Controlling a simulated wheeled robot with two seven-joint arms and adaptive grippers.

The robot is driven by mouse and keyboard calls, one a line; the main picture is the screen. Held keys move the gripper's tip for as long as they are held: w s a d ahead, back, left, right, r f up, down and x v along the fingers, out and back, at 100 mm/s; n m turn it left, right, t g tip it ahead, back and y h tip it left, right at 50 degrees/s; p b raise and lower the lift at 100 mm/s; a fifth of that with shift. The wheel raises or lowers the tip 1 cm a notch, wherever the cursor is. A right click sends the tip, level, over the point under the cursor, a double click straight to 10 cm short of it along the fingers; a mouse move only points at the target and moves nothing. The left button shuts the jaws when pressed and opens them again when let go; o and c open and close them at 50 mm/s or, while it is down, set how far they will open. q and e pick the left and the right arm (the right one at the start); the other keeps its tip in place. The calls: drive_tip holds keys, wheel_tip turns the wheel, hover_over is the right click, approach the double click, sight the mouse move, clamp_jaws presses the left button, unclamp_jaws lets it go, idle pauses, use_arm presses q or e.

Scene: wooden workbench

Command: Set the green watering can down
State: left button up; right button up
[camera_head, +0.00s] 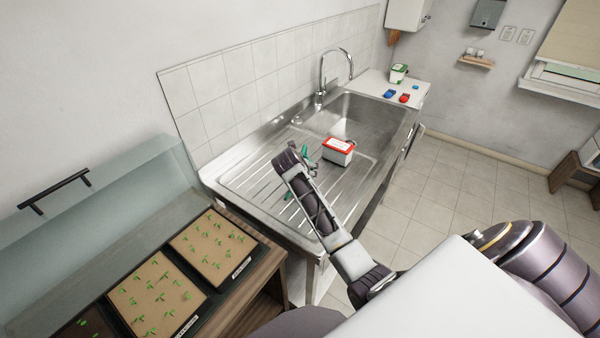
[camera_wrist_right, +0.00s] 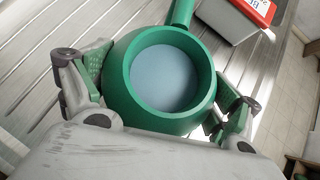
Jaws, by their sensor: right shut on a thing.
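The green watering can (camera_wrist_right: 120,75) fills the middle of the right wrist view, seen from above. Its round opening shows a pale blue-grey inside, and its spout points up in that view. The fingers of my right gripper (camera_wrist_right: 158,98) sit on both sides of the can, shut on it. In the head view only small green parts of the can (camera_head: 306,155) show past my right gripper (camera_head: 308,169), above the ridged drainboard (camera_head: 250,185). I cannot tell whether the can touches the drainboard. My left gripper is not in view.
A white box with a red rim (camera_head: 338,150) stands on the drainboard just right of the can, near the sink basin (camera_head: 365,115). A tap (camera_head: 322,80) rises behind. Seedling trays (camera_head: 155,295) lie at lower left. The drainboard's left part is bare.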

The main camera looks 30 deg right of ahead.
drive_tip(key=shift+f, duration=0.9)
drive_tip(key=o, duration=1.5)
drive_tip(key=shift+f, duration=0.15)
drive_tip(key=shift+o, duration=0.2)
drive_tip(key=shift+b+v, duration=0.6)
drive_tip(key=shift+v, duration=5.5)
